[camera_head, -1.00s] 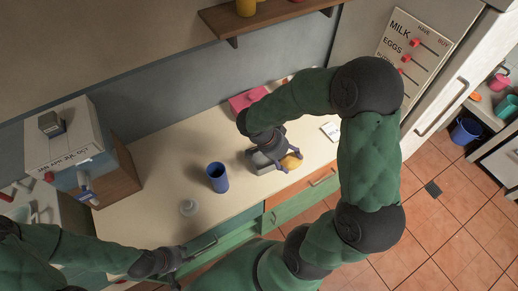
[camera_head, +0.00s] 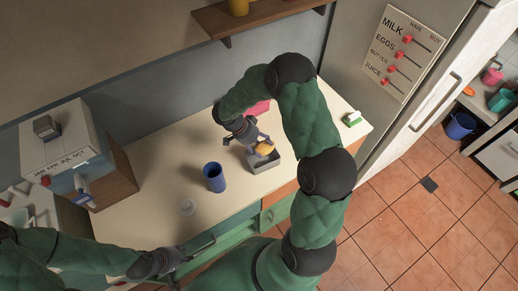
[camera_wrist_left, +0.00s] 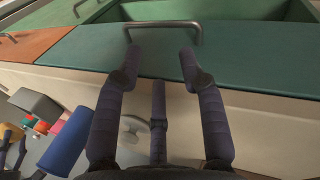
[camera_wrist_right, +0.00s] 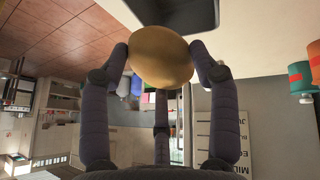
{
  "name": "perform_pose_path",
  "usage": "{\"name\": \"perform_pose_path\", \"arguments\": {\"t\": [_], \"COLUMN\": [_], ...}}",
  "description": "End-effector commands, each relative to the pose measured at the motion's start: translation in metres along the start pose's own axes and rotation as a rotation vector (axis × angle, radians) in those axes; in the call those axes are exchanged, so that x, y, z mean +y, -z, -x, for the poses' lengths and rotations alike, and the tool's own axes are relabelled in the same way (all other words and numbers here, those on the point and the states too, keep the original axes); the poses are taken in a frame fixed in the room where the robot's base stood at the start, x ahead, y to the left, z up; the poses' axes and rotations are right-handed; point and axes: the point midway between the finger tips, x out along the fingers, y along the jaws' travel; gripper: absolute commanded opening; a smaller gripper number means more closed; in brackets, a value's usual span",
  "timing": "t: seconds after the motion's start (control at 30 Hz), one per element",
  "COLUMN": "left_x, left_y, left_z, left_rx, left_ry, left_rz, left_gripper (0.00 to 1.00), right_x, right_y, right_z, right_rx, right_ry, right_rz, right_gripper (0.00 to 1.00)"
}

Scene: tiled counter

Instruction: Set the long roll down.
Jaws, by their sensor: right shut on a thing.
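The long roll (camera_head: 264,148), golden-brown and rounded, is shut between the fingers of my right gripper (camera_head: 250,141). In the right wrist view the roll (camera_wrist_right: 160,57) sits across the fingertips. In the head view it overlaps the far part of a small grey tray (camera_head: 265,165); I cannot tell its height above it. The dark tray also shows at the top of the right wrist view (camera_wrist_right: 178,12). My left gripper (camera_head: 180,262) is open and empty at the counter's front; in the left wrist view its fingers (camera_wrist_left: 159,60) stand apart near a drawer handle (camera_wrist_left: 163,27).
A blue cup (camera_head: 214,177) stands left of the tray, with a clear round item (camera_head: 187,207) nearby. A pink object (camera_head: 258,107) is behind my right gripper. A green-and-white item (camera_head: 352,119) lies at the right end. The counter left of the cup is clear.

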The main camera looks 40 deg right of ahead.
Motion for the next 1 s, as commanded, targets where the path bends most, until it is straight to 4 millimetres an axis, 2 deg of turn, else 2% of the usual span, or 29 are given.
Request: {"name": "perform_pose_path", "arguments": {"t": [0.23,0.5,1.0], "left_x": [0.0,0.001,-0.001], "left_y": [0.0,0.0,0.0], "left_z": [0.0,0.003,-0.004], "left_rx": [0.0,0.0,0.0], "left_ry": [0.0,0.0,0.0], "left_rz": [0.0,0.0,0.0], "left_gripper": [0.4,0.4,0.4], "right_x": [-0.013,-0.022,-0.023], "right_y": [-0.004,-0.017,-0.019], "right_z": [-0.007,-0.032,-0.037], "right_rx": [0.0,-0.001,-0.001], "right_ry": [0.0,0.001,0.001], "right_rz": [-0.001,-0.001,-0.001], "right_gripper": [0.29,0.29,0.29]}}
